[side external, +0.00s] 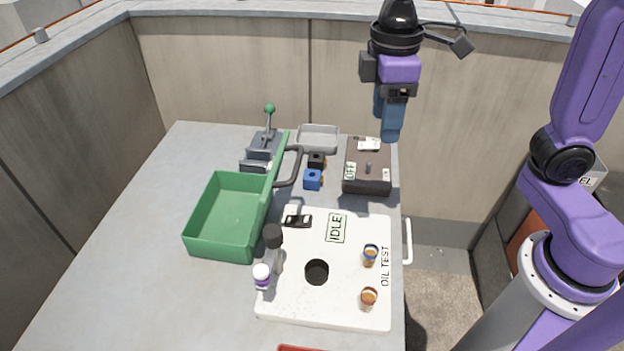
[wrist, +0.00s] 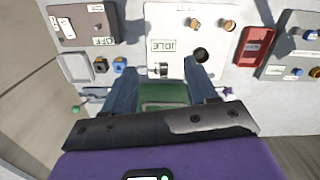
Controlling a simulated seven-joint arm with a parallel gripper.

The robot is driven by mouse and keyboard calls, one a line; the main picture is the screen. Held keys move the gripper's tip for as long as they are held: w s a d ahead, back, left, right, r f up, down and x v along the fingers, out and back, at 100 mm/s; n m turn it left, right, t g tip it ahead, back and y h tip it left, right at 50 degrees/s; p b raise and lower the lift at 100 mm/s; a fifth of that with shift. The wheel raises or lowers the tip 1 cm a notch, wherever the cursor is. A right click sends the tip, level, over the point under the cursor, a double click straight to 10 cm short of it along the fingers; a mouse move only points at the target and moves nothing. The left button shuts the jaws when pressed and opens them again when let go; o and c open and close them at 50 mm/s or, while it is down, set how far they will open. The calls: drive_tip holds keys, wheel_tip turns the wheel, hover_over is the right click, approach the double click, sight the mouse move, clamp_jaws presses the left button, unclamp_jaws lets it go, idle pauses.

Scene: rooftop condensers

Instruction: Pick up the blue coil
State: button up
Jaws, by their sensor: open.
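The blue coil (side external: 312,179) is a small blue block with a dark opening on top. It sits on the grey table just left of the dark OFF box, and it also shows in the wrist view (wrist: 119,65). My gripper (side external: 389,132) hangs high above the back right of the table, to the right of and well above the coil. In the wrist view my gripper (wrist: 160,80) shows two blue fingers spread apart with nothing between them. The coil appears just beyond the left finger there.
A similar black block (side external: 317,160) stands right behind the coil. The dark OFF box (side external: 368,181) is close on its right. A white IDLE panel (side external: 341,295) with small bottles lies in front. A grey tray (side external: 318,139) is behind.

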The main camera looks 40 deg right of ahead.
drive_tip(key=w+a+m, duration=0.1)
drive_tip(key=w+a, duration=0.2)
drive_tip(key=w, duration=0.8)
drive_tip(key=m+g, duration=0.1)
hover_over(312, 175)
drive_tip(key=shift+h, duration=0.3)
drive_tip(key=f, duration=1.5)
drive_tip(key=a+f, duration=0.1)
drive_tip(key=f, duration=0.7)
drive_tip(key=shift+s+d+f, duration=0.15)
drive_tip(key=shift+s+f, duration=0.05)
drive_tip(key=shift+f, duration=1.15)
drive_tip(key=shift+s+d+f, duration=0.1)
drive_tip(key=shift+s+f, duration=0.1)
drive_tip(key=shift+f, duration=1.1)
drive_tip(key=c, duration=0.9)
